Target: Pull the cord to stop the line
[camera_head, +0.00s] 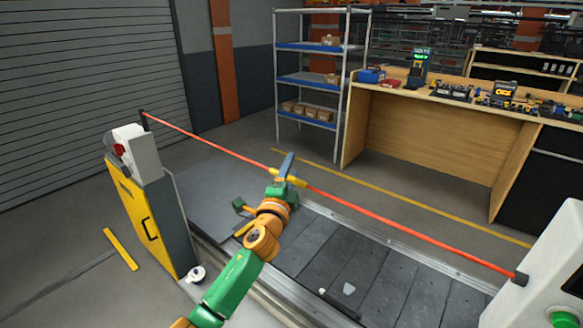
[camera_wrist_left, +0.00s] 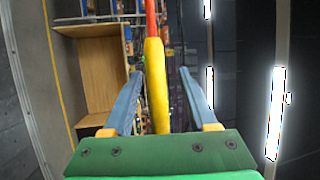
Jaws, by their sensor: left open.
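A red cord (camera_head: 400,230) runs taut across the conveyor in the head view, from a post at the left to a white box at the right. A yellow grip (camera_wrist_left: 157,85) sits on the cord, and it also shows in the head view (camera_head: 297,181). My left gripper (camera_head: 286,162) is at this grip. In the left wrist view its two blue fingers (camera_wrist_left: 160,74) are open, one on each side of the yellow grip, with gaps visible on both sides. My right gripper is not in view.
The dark slat conveyor (camera_head: 345,268) lies below the cord, with loose small items on it. A yellow cabinet (camera_head: 141,216) stands left. The white control box (camera_head: 545,275) with a green button is at right. A wooden workbench (camera_head: 425,130) and shelf rack (camera_head: 309,79) stand behind.

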